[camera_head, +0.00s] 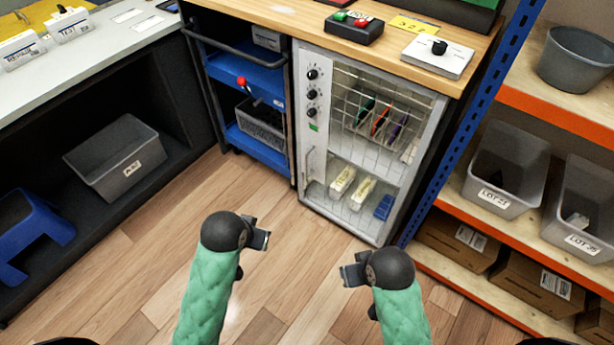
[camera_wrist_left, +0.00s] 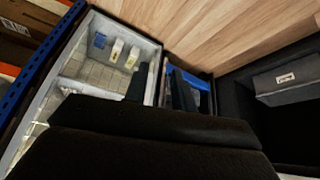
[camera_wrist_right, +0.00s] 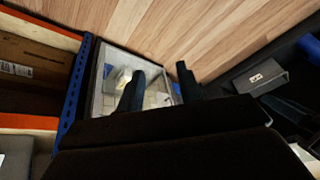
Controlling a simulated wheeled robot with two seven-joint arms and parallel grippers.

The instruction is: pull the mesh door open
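The mesh door (camera_head: 372,150) is a pale-framed wire grid on the front of a grey cabinet under the wooden worktop. It looks closed. A slim upright handle (camera_head: 310,168) shows at its left side, below the knobs. Through the mesh I see coloured items above and pale and blue items below. My left gripper (camera_head: 260,234) is open and empty, in front of the cabinet and left of the door. My right gripper (camera_head: 353,272) is open and empty, in front of the door's lower part. The door also shows in the left wrist view (camera_wrist_left: 82,72) and, partly hidden, in the right wrist view (camera_wrist_right: 108,85).
A blue trolley (camera_head: 262,150) stands left of the cabinet. A blue post (camera_head: 470,125) and shelves with grey bins (camera_head: 507,165) stand close on the right. A blue stool (camera_head: 35,230) is at far left. The wooden floor (camera_head: 290,260) before the cabinet is clear.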

